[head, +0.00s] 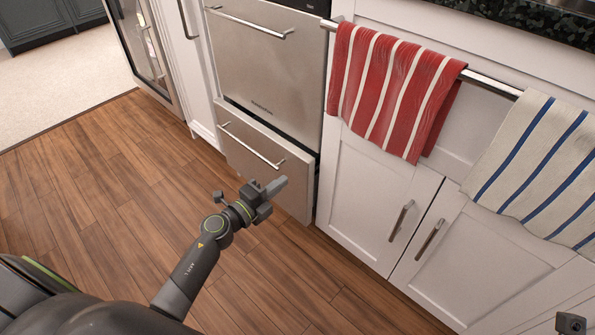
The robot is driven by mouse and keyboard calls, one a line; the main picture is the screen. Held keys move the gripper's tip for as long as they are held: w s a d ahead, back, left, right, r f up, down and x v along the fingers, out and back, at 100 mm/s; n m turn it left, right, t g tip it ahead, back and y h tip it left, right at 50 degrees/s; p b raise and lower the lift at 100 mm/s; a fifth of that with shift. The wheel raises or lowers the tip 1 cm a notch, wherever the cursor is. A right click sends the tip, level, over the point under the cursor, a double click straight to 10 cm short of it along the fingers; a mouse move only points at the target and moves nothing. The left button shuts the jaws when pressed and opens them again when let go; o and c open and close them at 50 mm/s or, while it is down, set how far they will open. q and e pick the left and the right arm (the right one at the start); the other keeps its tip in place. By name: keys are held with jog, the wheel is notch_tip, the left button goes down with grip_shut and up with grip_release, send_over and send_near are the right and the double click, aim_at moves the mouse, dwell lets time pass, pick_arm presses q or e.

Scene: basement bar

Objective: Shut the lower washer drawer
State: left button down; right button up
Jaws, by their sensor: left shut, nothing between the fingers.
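The lower washer drawer (240,150) is a steel front with a bar handle (250,146), below the larger steel upper drawer (262,70). It stands out a little from the upper front, with a dark gap along its top and right side. My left gripper (279,186) is shut and empty, in front of the lower drawer's right part, below the handle's right end. I cannot tell whether its tip touches the front. A small dark part of my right gripper (570,323) shows at the bottom right corner; its fingers are not clear.
White cabinet doors (365,200) with bar handles stand to the right. A red striped towel (395,90) and a blue striped towel (545,165) hang from a rail above them. A glass-fronted unit (145,45) is at the left. The wood floor (90,220) is clear.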

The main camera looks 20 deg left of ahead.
aim_at(305, 164)
pick_arm(q)
jog(key=b+x, duration=0.1)
jog(key=x, duration=0.5)
jog(key=shift+w, duration=0.15)
jog(key=shift+w+d, duration=0.15)
jog(key=shift+w, duration=0.05)
jog(key=x, duration=0.3)
jog(key=shift+w+d+b, duration=0.15)
jog(key=shift+w+b, duration=0.15)
jog(key=shift+w, duration=0.1)
jog(key=shift+w+d, duration=0.15)
jog(key=shift+w, duration=0.15)
jog(key=shift+r, duration=0.25)
